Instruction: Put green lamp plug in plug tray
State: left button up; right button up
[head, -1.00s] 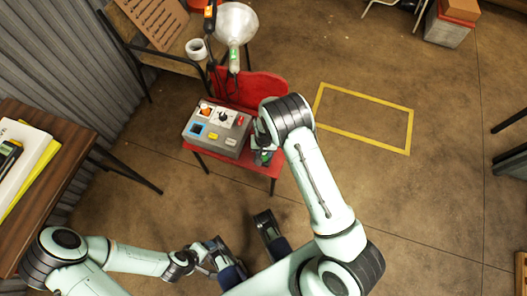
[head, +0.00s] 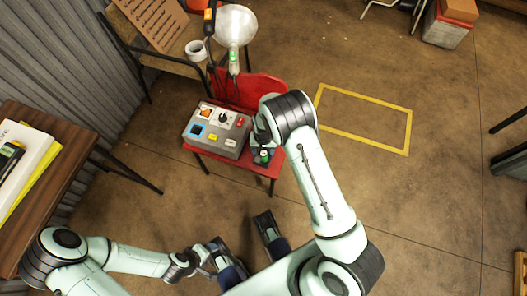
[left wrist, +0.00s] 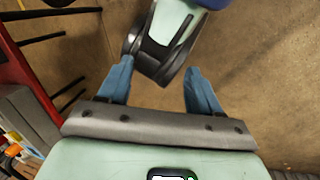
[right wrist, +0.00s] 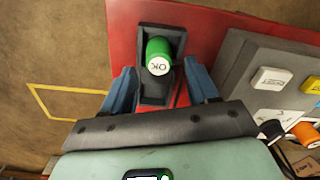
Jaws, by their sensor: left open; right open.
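The green lamp plug (right wrist: 158,55), with a white end marked OK, is inside the small dark plug tray (right wrist: 153,98) on the red chair in the right wrist view. In the head view the green plug (head: 264,155) shows just below my right gripper. My right gripper (right wrist: 162,78) is open, its blue fingers apart on either side of the tray's near part. I cannot tell whether they touch the tray. My left gripper (left wrist: 160,78) is open and empty, low over the floor near my own base, far from the plug.
A grey control box (head: 216,130) with coloured sockets and a knob stands on the red chair (head: 255,90) beside the tray. A lamp (head: 236,25) stands behind it by a white tape roll (head: 196,49). A wooden table (head: 75,150) is at left.

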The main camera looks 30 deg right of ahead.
aim_at(263, 153)
notch_tip(263, 153, up, 8)
jog(key=p, duration=0.2)
jog(key=s+a+f+n+g+y, duration=0.1)
jog(key=s+a+f, duration=0.1)
jog(key=s+f, duration=0.45)
jog(key=s+a+f+y, duration=0.15)
jog(key=s+f, duration=0.25)
jog(key=s, duration=0.6)
pick_arm(q)
jog(key=s+r, duration=0.1)
jog(key=s+d+r+g, duration=0.1)
jog(key=shift+s+r, duration=0.25)
jog(key=shift+s, duration=0.1)
pick_arm(e)
jog(key=s+a+n+y, duration=0.1)
jog(key=s+a, duration=0.5)
jog(key=s, duration=0.3)
jog(key=shift+s+a+r+t, duration=0.3)
jog(key=shift+s+a, duration=0.05)
